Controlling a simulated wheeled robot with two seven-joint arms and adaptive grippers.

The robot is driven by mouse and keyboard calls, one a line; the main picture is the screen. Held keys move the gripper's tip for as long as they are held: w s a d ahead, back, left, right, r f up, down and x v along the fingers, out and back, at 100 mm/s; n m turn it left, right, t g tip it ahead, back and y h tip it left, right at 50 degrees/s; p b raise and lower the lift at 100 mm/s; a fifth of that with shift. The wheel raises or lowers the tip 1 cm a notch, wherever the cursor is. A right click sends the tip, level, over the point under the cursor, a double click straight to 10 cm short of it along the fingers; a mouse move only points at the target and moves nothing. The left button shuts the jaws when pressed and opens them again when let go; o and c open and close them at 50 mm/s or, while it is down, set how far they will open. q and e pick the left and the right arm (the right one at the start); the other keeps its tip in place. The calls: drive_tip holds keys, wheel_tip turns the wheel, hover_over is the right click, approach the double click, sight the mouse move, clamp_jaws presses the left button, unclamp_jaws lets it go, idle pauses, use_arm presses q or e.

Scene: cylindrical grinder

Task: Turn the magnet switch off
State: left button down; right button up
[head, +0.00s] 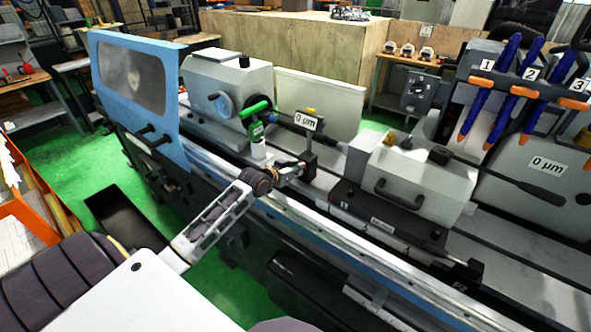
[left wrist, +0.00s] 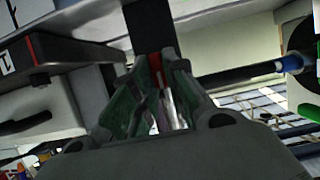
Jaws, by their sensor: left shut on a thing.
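The measuring stand with its dark post (head: 309,143) and a "0 µm" sign (head: 306,121) stands on the grinder's bed. My left gripper (head: 303,168) is at the foot of this stand, at its left side. In the left wrist view, its green-padded fingers (left wrist: 155,108) are closed around a small red part (left wrist: 156,63), which looks like the magnet switch, below a dark upright post (left wrist: 150,25). The fingers hide most of the switch, so I cannot tell which way it is turned. My right gripper is not in view.
The tailstock (head: 415,180) with a black handle stands to the right. A blue guard (head: 135,85) is at far left. A dark rod (left wrist: 240,75) crosses close right of the fingers.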

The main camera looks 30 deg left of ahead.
use_arm(q)
drive_tip(key=shift+s+d+f, duration=0.15)
drive_tip(key=shift+f, duration=0.4)
drive_tip(key=c, duration=1.5)
unclamp_jaws()
drive_tip(key=shift+o, duration=0.3)
drive_tip(key=shift+w+r, duration=0.2)
drive_tip(key=shift+w, duration=0.05)
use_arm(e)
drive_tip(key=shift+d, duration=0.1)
use_arm(q)
drive_tip(key=shift+v, duration=6)
drive_tip(key=shift+r, duration=0.1)
